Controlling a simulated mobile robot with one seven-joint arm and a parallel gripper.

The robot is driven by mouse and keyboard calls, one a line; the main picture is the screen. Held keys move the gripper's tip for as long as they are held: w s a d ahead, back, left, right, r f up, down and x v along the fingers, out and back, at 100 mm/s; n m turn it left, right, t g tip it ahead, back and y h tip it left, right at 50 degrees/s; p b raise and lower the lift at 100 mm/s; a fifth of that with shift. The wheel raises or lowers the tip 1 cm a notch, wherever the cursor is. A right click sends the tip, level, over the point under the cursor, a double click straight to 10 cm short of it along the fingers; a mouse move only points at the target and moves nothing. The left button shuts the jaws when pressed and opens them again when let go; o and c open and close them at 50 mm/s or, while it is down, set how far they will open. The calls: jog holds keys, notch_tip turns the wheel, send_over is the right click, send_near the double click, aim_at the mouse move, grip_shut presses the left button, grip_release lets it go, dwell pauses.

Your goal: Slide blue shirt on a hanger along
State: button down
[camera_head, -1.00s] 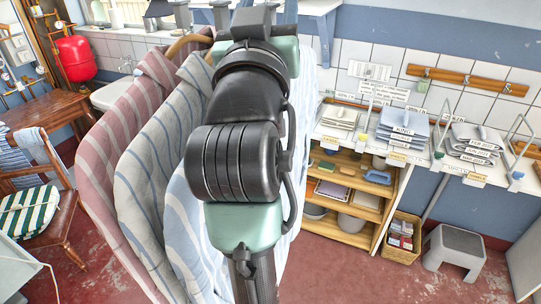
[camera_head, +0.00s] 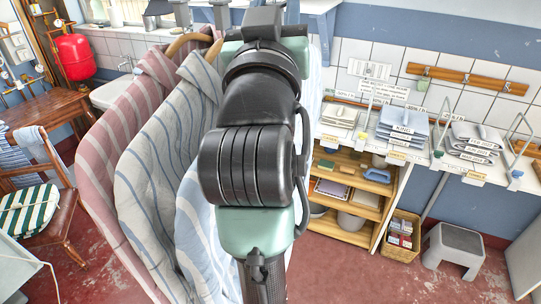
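Striped shirts hang close together on the left and middle of the head view. A red-and-white striped one (camera_head: 108,160) is leftmost. Beside it hangs a white shirt with blue-grey stripes (camera_head: 158,165). A pale blue striped one (camera_head: 200,240) is partly behind my arm; I cannot tell which of these is the task's blue shirt. Brown curved pieces, seemingly hanger tops (camera_head: 190,42), show above the shirts. The hooks and any rail are mostly hidden.
A white shelf (camera_head: 440,158) on the right holds folded linen with labels. Below are a wooden shelf unit (camera_head: 350,200), a basket (camera_head: 402,236) and a grey step stool (camera_head: 455,250). A wooden chair (camera_head: 50,200) and table stand left. Red floor is clear at the lower right.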

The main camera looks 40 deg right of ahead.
jog(key=shift+s+d+r+p, duration=0.1)
jog(key=shift+s+d+p, duration=0.2)
jog(key=shift+s, duration=0.5)
jog(key=shift+s+d+p, duration=0.1)
jog(key=shift+s+d, duration=0.25)
jog(key=shift+s, duration=0.4)
jog(key=shift+s+d+r+p, duration=0.15)
jog(key=shift+s+d, duration=0.2)
jog(key=shift+s, duration=0.45)
jog(key=shift+s+d+r+p, duration=0.1)
jog(key=shift+s+d+p, duration=0.2)
jog(key=shift+s, duration=0.6)
jog(key=shift+s+d+f+p, duration=0.15)
jog(key=shift+s+d, duration=0.3)
jog(key=shift+s, duration=0.5)
jog(key=shift+s+d+r+p, duration=0.2)
jog(key=shift+s+d, duration=0.15)
jog(key=shift+s, duration=0.55)
jog(key=shift+s+d+r+p, duration=0.15)
jog(key=shift+s+d, duration=0.15)
jog(key=shift+s, duration=0.4)
jog(key=shift+s+d+p, duration=0.1)
jog(key=shift+s+d, duration=0.15)
jog(key=shift+s, duration=0.45)
jog(key=shift+s+d+r+p, duration=0.15)
jog(key=shift+s+d, duration=0.15)
jog(key=shift+s, duration=0.4)
jog(key=shift+f, duration=0.1)
